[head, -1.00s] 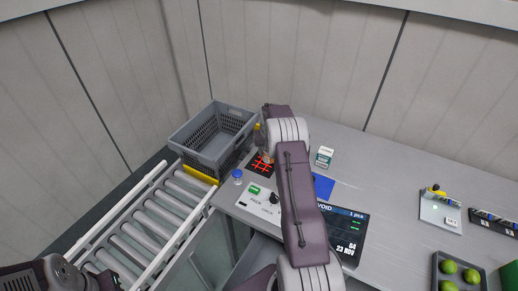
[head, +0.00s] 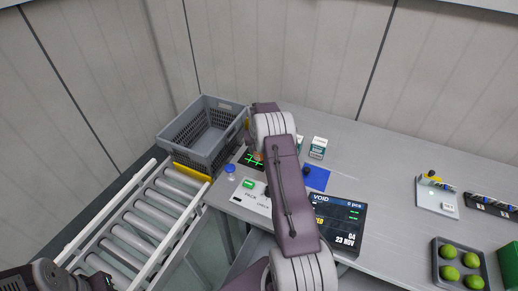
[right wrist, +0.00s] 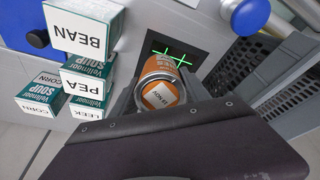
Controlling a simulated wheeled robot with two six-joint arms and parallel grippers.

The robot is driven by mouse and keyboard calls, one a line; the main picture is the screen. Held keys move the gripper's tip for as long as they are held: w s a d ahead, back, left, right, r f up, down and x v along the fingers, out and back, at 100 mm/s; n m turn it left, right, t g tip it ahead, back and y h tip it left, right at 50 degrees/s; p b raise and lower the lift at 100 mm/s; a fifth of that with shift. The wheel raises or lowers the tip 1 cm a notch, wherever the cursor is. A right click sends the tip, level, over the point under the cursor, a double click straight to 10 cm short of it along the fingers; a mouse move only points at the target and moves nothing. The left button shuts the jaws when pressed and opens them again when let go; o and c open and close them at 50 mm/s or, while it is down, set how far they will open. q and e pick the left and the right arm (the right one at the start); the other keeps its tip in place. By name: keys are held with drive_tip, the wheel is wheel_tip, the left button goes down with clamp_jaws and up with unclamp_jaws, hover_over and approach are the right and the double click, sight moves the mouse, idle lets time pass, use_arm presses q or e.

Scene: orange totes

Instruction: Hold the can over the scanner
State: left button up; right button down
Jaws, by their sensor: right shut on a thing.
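An orange can (right wrist: 160,92) with a silver rim and a white label on its end shows in the right wrist view. My right gripper (right wrist: 158,104) is shut on it. The can is in front of the dark scanner window (right wrist: 168,52), which shows a green cross pattern. In the head view the scanner (head: 251,161) also glows green beside my right arm, which hides most of the right gripper and can. The gap between can and scanner is hard to judge. My left arm's end shows at the lower left corner, its fingers unclear.
A grey crate (head: 183,135) stands behind the roller conveyor (head: 140,222). Soup boxes (right wrist: 84,33) stand near the scanner. A blue pad (head: 317,179), a display (head: 338,222) and a tray of green fruit (head: 437,262) lie to the right.

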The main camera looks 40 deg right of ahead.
drive_tip(key=shift+r, duration=0.2)
wheel_tip(320, 180, up, 4)
drive_tip(key=p, duration=0.3)
drive_tip(key=shift+w+f, duration=0.15)
drive_tip(key=shift+f, duration=0.05)
drive_tip(key=shift+r, duration=0.35)
drive_tip(key=shift+f, duration=0.15)
